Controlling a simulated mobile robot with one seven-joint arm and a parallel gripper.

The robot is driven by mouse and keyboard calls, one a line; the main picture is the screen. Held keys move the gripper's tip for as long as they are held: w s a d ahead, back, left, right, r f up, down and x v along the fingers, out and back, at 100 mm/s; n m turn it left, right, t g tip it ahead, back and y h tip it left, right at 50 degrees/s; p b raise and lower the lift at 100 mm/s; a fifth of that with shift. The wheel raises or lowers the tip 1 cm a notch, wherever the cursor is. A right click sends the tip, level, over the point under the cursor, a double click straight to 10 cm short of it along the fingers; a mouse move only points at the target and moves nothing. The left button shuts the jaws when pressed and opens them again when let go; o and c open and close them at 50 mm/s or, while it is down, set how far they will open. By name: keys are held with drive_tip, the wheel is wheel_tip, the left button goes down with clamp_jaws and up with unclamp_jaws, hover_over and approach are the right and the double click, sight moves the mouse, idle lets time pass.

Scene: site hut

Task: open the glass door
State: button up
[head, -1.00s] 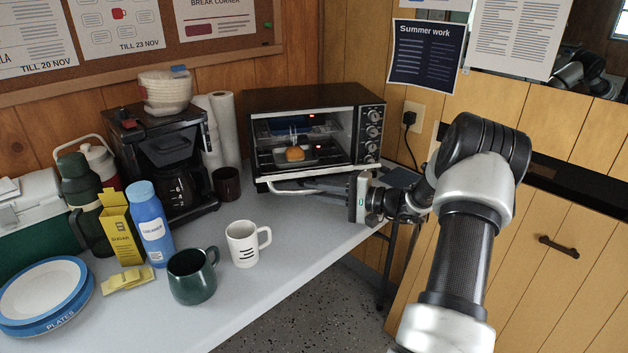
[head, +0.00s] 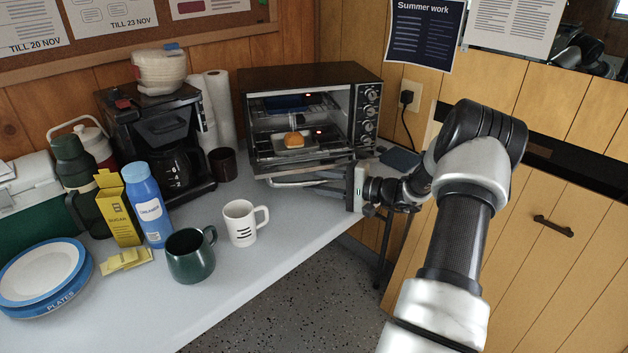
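The glass door (head: 312,166) belongs to the black toaster oven (head: 310,76) on the table. The door is swung down at the oven's front and seen nearly edge-on, so the oven's inside shows. Its pale bar handle (head: 287,184) runs along the outer edge. My gripper (head: 318,183) reaches in from the right, its dark fingers level with the handle's right part. The fingers overlap the handle and the door in the picture; I cannot tell whether they grip it. A bread roll (head: 294,139) sits on a small tray inside the oven.
A white mug (head: 240,224) and a dark green mug (head: 190,256) stand on the table (head: 262,278) in front of the oven. A coffee maker (head: 160,145) and a dark cup (head: 222,164) stand to its left. A wall stands close on the right.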

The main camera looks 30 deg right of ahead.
idle(0.3)
drive_tip(key=p+v, duration=0.3)
drive_tip(key=v, duration=1.4)
drive_tip(key=shift+s, duration=0.2)
drive_tip(key=shift+d, duration=0.1)
